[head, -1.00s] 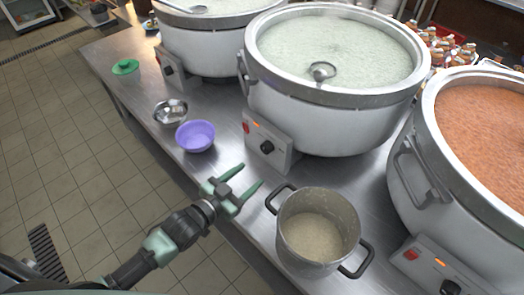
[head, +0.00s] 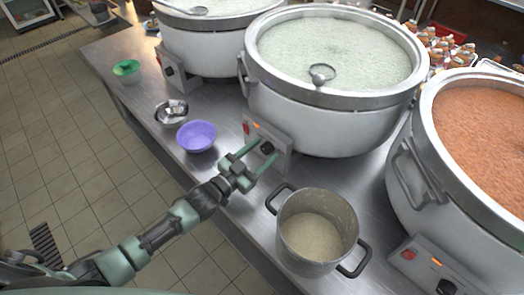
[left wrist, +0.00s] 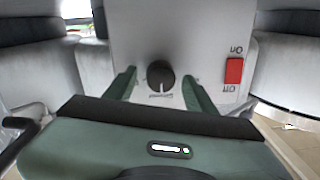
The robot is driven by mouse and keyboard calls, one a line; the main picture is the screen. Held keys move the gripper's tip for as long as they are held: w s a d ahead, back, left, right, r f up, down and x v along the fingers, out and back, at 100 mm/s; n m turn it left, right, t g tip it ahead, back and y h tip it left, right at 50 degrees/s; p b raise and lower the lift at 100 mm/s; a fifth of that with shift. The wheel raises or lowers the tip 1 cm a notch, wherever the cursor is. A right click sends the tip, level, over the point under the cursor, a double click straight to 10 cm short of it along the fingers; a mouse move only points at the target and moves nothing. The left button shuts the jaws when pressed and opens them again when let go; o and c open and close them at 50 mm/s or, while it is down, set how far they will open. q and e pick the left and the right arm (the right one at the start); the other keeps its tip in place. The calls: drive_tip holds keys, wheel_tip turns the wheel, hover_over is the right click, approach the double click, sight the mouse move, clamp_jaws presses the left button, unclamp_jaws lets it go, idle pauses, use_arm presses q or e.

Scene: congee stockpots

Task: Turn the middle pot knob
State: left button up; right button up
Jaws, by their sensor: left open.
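The middle pot (head: 330,120) is a large white stockpot with a grey rim, full of pale congee with a ladle in it. Its control box (head: 285,150) on the front left carries a black knob (head: 267,147) and a red switch. In the left wrist view the knob (left wrist: 160,75) sits between the two green fingers, with the red switch (left wrist: 234,71) to its right. My left gripper (head: 262,154) is open just in front of the box, its fingers pointing at it on either side of the knob. I cannot tell whether the fingertips touch the box. My right gripper is not in view.
A small pot (head: 316,232) with black handles stands right of my left gripper. A purple bowl (head: 196,136) and a metal bowl (head: 171,113) lie to its left. Another stockpot (head: 470,150) with orange food stands at right. Some bare steel counter (head: 215,180) shows.

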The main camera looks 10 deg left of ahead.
use_arm(q)
clamp_jaws()
drive_tip(key=shift+n, duration=0.3)
drive_tip(key=n, duration=0.2)
drive_tip(key=shift+n, duration=0.3)
drive_tip(key=n, duration=0.3)
drive_tip(key=shift+a, duration=0.1)
drive_tip(key=n, duration=0.3)
drive_tip(key=shift+f+b, duration=0.1)
drive_tip(key=shift+b, duration=0.25)
drive_tip(key=shift+w+a+n+g+b, duration=0.1)
drive_tip(key=shift+n+g+b, duration=0.5)
drive_tip(key=shift+n, duration=1.6)
